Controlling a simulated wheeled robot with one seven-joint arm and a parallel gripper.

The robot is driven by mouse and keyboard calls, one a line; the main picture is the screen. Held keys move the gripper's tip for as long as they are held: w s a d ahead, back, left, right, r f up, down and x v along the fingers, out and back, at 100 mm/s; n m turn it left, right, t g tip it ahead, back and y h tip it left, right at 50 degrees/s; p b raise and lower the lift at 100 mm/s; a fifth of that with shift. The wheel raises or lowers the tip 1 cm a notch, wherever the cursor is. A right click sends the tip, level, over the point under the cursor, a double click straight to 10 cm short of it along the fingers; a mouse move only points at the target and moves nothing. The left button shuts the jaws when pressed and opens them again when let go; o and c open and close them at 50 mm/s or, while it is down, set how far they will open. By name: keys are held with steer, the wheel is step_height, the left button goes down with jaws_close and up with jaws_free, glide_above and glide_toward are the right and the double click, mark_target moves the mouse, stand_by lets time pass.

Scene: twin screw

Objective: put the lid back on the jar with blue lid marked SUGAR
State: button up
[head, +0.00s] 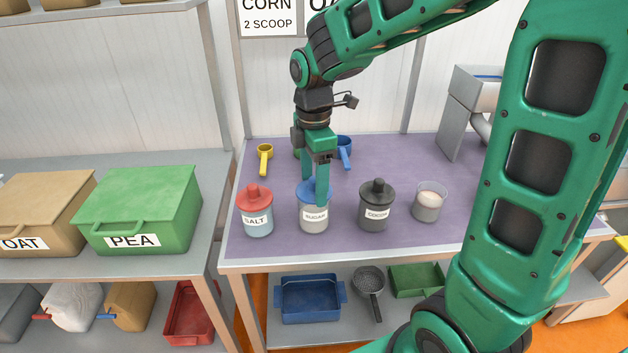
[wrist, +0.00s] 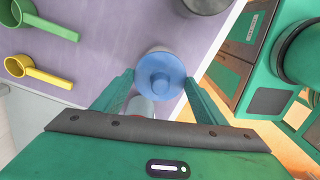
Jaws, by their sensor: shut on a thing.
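The SUGAR jar (head: 314,222) stands upright on the purple table top, between the SALT jar (head: 257,218) and the COCOA jar (head: 376,212). The blue lid (head: 307,188) is at the mouth of the SUGAR jar, partly hidden by a finger. My gripper (head: 314,190) points down and is shut on the blue lid. In the wrist view the round blue lid (wrist: 160,76) with its knob sits between the two fingertips. I cannot tell whether the lid rests fully on the jar or is slightly above it.
An open glass jar (head: 429,203) with pale contents stands right of the COCOA jar. A yellow scoop (head: 265,158) and a blue scoop (head: 345,150) lie behind; a green scoop (wrist: 40,22) shows in the wrist view. Green PEA (head: 140,208) and tan OAT bins stand left.

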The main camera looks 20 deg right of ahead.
stand_by(0.3)
steer(key=o, duration=1.4)
steer(key=shift+o, duration=0.2)
steer(key=shift+w+r, duration=0.1)
steer(key=shift+r, duration=3.4)
jaws_close()
steer(key=shift+f, duration=2)
